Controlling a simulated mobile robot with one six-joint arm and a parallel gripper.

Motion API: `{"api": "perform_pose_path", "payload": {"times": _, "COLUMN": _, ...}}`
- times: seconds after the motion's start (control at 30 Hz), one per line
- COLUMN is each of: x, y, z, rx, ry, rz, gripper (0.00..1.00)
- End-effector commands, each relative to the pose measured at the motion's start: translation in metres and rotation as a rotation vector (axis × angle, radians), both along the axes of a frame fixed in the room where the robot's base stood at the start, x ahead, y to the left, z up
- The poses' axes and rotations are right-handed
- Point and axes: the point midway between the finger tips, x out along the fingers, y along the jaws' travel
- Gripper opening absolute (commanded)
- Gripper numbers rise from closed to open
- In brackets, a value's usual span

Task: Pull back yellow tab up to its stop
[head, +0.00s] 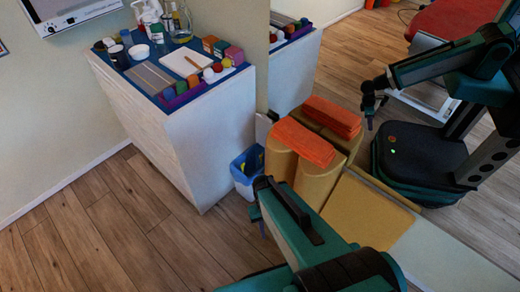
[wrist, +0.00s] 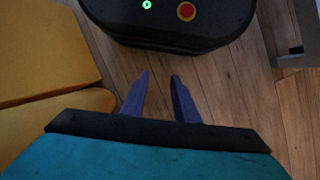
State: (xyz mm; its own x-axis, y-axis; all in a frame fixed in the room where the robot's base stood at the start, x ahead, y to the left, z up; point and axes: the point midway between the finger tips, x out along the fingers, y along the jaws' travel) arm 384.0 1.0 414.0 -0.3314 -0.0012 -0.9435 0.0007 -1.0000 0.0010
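I cannot make out the yellow tab in either view. In the wrist view my gripper (wrist: 161,75) has its two purple fingers apart, with bare wood floor between and beyond them, and it holds nothing.
A white cabinet (head: 190,140) carries bottles, a white board (head: 186,62) and coloured blocks. Tan bolsters (head: 318,182), orange blocks (head: 303,143) and a tan pad (head: 366,210) stand right of the bin. A mirror (head: 450,245) reflects my body. Floor (head: 110,225) is clear at left.

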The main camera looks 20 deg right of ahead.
Motion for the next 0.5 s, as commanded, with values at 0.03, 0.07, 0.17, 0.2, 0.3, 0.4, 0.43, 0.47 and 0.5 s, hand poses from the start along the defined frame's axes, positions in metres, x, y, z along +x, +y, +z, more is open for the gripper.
{"api": "perform_pose_path", "payload": {"times": 0.03, "x": -0.005, "y": 0.000, "z": 0.016, "rx": 0.000, "ry": 0.008, "rz": 0.000, "gripper": 0.27}}
{"api": "perform_pose_path", "payload": {"times": 0.07, "x": -0.007, "y": 0.000, "z": 0.020, "rx": 0.000, "ry": 0.012, "rz": 0.000, "gripper": 0.27}}
{"api": "perform_pose_path", "payload": {"times": 0.17, "x": -0.015, "y": 0.000, "z": 0.033, "rx": 0.000, "ry": 0.025, "rz": 0.000, "gripper": 0.27}}
{"api": "perform_pose_path", "payload": {"times": 0.2, "x": -0.017, "y": 0.000, "z": 0.038, "rx": 0.000, "ry": 0.030, "rz": 0.000, "gripper": 0.27}}
{"api": "perform_pose_path", "payload": {"times": 0.3, "x": -0.025, "y": 0.000, "z": 0.051, "rx": 0.000, "ry": 0.043, "rz": 0.000, "gripper": 0.27}}
{"api": "perform_pose_path", "payload": {"times": 0.4, "x": -0.033, "y": 0.000, "z": 0.065, "rx": 0.000, "ry": 0.057, "rz": 0.000, "gripper": 0.27}}
{"api": "perform_pose_path", "payload": {"times": 0.43, "x": -0.035, "y": 0.000, "z": 0.069, "rx": 0.000, "ry": 0.060, "rz": 0.000, "gripper": 0.27}}
{"api": "perform_pose_path", "payload": {"times": 0.47, "x": -0.037, "y": 0.000, "z": 0.073, "rx": 0.000, "ry": 0.064, "rz": 0.000, "gripper": 0.27}}
{"api": "perform_pose_path", "payload": {"times": 0.5, "x": -0.040, "y": 0.000, "z": 0.078, "rx": 0.000, "ry": 0.069, "rz": 0.000, "gripper": 0.27}}
